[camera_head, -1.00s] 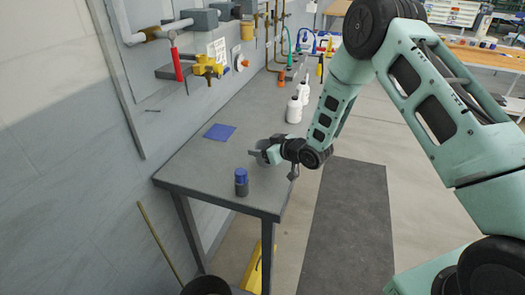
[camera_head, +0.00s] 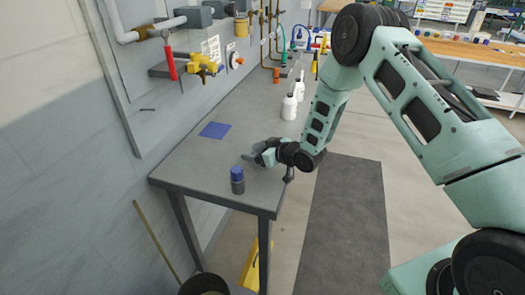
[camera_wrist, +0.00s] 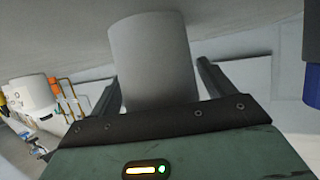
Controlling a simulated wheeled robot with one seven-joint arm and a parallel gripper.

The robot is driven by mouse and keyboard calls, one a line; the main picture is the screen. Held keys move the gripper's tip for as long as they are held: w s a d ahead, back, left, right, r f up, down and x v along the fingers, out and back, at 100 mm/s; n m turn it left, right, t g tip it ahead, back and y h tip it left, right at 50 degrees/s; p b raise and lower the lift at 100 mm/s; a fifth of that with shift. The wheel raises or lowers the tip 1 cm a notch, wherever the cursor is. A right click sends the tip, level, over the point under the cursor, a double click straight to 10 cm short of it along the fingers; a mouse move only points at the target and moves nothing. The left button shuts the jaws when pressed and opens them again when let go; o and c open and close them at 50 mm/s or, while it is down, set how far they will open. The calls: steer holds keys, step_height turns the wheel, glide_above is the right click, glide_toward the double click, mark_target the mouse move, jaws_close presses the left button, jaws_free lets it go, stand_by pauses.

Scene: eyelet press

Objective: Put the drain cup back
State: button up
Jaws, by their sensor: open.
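A plain grey cylinder, which I take to be the drain cup (camera_wrist: 155,60), fills the middle of the wrist view, against the grey bench surface at the top of that picture. My gripper (camera_wrist: 158,85) is open, with one dark finger on each side of the cup. Whether either finger touches it I cannot tell. In the head view my gripper (camera_head: 252,156) is low over the near end of the bench, and the cup cannot be made out clearly beside it.
A dark jar with a blue lid (camera_head: 237,181) stands on the bench (camera_head: 190,168) close to my gripper; its blue part also shows at the right of the wrist view (camera_wrist: 312,80). A blue mat (camera_head: 215,130) lies farther back. White bottles (camera_head: 289,106) stand behind. Pipes and a yellow valve (camera_head: 203,66) line the wall.

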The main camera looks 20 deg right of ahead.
steer(key=b+v, duration=0.3)
steer(key=v, duration=0.9)
steer(key=s+a+r+g+h, duration=0.2)
steer(key=s+a+r+g, duration=0.3)
steer(key=s, duration=0.4)
steer(key=s+a+r+g+h, duration=0.25)
steer(key=s+a+r, duration=0.35)
steer(key=s, duration=0.4)
steer(key=s+a+r+n+g+h, duration=0.1)
steer(key=s+g, duration=0.3)
steer(key=s, duration=1.1)
steer(key=shift+r+h, duration=0.45)
steer(key=shift+r, duration=0.15)
steer(key=shift+s, duration=0.1)
